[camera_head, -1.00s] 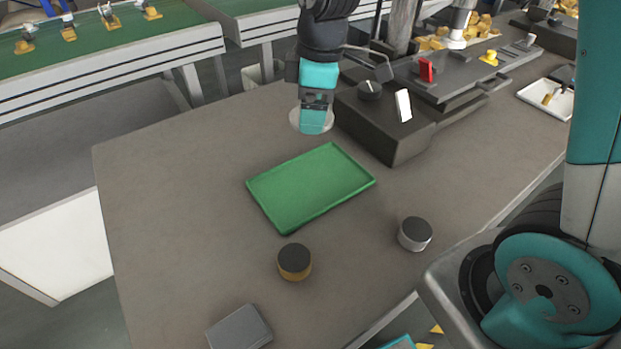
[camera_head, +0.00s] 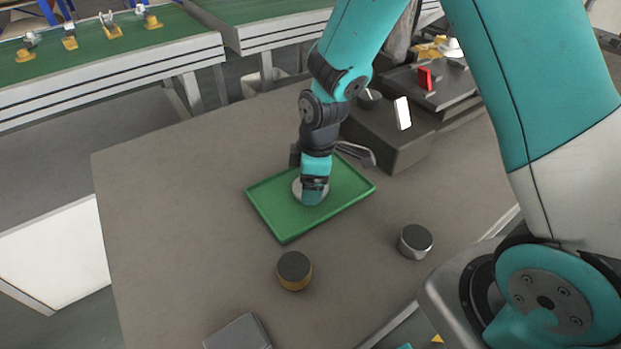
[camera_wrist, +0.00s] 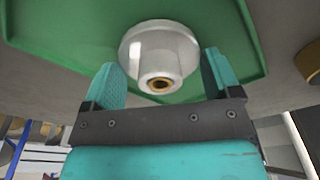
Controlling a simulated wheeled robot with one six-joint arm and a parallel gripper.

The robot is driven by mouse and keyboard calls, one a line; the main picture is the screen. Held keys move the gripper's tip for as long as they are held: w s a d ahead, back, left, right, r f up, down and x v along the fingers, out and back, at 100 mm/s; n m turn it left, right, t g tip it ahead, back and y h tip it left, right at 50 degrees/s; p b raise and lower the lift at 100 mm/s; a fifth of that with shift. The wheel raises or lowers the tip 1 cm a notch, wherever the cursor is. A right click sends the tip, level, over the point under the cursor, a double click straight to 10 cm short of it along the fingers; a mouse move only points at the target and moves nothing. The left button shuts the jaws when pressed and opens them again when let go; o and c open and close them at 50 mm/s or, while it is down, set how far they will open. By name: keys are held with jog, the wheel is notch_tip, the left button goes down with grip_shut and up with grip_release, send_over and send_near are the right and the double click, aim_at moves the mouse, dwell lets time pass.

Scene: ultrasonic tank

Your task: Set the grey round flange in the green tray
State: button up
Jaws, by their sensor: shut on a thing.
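The grey round flange (camera_wrist: 160,50) is a pale disc with a narrower hub and a brass-coloured bore facing the wrist camera. In the head view the flange (camera_head: 298,188) shows as a pale rim around my fingertips. My gripper (camera_head: 313,192) points down and is shut on the flange; its teal fingers (camera_wrist: 163,82) stand on either side of the hub in the wrist view. The green tray (camera_head: 268,212) lies flat on the table, with the flange inside its outline. The tray also fills the wrist background (camera_wrist: 60,30). I cannot tell whether the flange touches the tray floor.
A round part with a brass-coloured side (camera_head: 294,271) and one with a silver side (camera_head: 415,241) stand in front of the tray. A dark grey block (camera_head: 238,332) lies at the front edge. A dark machine box (camera_head: 385,140) stands behind right. The table's left side is clear.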

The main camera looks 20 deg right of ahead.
jog(key=o, duration=0.9)
jog(key=shift+f, duration=0.15)
jog(key=shift+c, duration=0.2)
notch_tip(320, 180, up, 12)
jog(key=d, duration=0.1)
jog(key=s+a+r+m+y, duration=0.1)
jog(key=s+r+m, duration=0.1)
jog(key=s, duration=0.4)
jog(key=s+a+r+m+y, duration=0.1)
jog(key=s+a+r+m, duration=0.1)
jog(key=s+r, duration=0.2)
jog(key=s+a+r+m+y, duration=0.1)
jog(key=s+r, duration=0.3)
jog(key=s, duration=0.6)
jog(key=shift+a+m+g, duration=0.3)
jog(key=shift+a+m, duration=0.45)
jog(key=shift+m, duration=0.05)
